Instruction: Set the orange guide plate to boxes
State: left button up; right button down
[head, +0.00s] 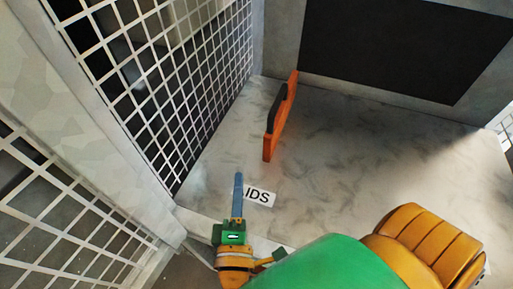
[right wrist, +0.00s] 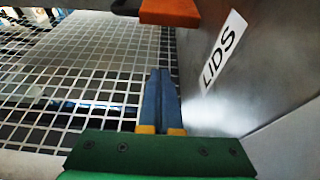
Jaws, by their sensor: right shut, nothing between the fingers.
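The orange guide plate (head: 280,126) stands upright on the grey marbled table, with a black grip on its left side. Its near end also shows at the top of the right wrist view (right wrist: 170,12). My right gripper (head: 239,175) has its blue fingers pressed together, with nothing between them. It is in front of and left of the plate's near end, apart from it. In the right wrist view the shut fingers (right wrist: 161,75) point toward the mesh. A white label (head: 260,195) lies beside the fingers; the right wrist view reads it as LIDS (right wrist: 219,50). No boxes label is in view. My left gripper is not in view.
A white mesh panel (head: 175,80) borders the table on the left, close to the plate and my right gripper. A dark panel (head: 400,45) is in the back wall. The table (head: 375,140) is clear to the right of the plate.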

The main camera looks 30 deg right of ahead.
jog(key=p+x, duration=0.2)
jog(key=x, duration=0.7)
jog(key=shift+w+d+r, duration=0.1)
jog(key=shift+w+r, duration=0.05)
jog(key=d+p, duration=0.1)
jog(key=s+d+p, duration=0.1)
jog(key=shift+s+d, duration=0.2)
jog(key=shift+d, duration=0.05)
jog(key=shift+s+d, duration=0.3)
jog(key=shift+s, duration=0.2)
jog(key=shift+f, duration=0.25)
jog(key=shift+w, duration=0.1)
